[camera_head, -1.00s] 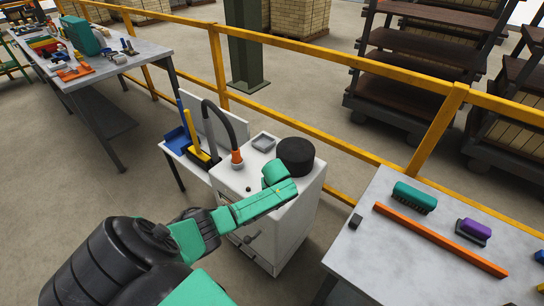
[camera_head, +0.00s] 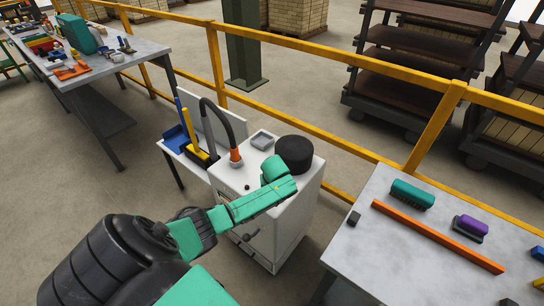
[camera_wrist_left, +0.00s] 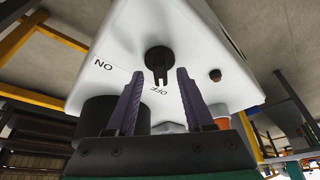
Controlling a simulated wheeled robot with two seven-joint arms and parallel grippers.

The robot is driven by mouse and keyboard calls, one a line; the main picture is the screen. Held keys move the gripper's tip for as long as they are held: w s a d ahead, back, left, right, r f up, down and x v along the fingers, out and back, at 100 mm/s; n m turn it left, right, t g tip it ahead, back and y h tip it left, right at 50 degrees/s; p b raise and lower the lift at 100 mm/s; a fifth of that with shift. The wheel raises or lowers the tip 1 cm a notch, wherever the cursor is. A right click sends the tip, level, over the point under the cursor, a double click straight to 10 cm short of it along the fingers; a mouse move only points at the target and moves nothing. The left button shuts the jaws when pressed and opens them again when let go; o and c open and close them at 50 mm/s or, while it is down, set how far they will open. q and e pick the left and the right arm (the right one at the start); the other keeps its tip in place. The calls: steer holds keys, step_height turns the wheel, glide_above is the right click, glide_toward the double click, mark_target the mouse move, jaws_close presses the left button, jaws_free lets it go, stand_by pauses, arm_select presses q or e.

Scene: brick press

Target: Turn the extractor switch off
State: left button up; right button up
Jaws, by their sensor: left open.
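The white extractor cabinet (camera_head: 288,235) stands in the middle of the head view. Its black rotary switch (camera_wrist_left: 160,60) shows in the left wrist view, with an ON label (camera_wrist_left: 103,64) to its left and an OFF label (camera_wrist_left: 158,90) below. The switch's narrow forked grip points down at the OFF label. My left gripper (camera_wrist_left: 159,74) is open, with one dark finger on each side of the line below the switch; I cannot tell whether either touches it. In the head view my left arm covers the switch and the fingertips. My right gripper is not in view.
A grey table (camera_head: 400,250) with brushes is at right; a yellow railing (camera_head: 300,45) runs behind.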

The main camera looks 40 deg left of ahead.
arm_select(q)
steer(key=v, duration=1.3)
steer(key=shift+p, duration=0.3)
steer(key=shift+s+r, duration=0.1)
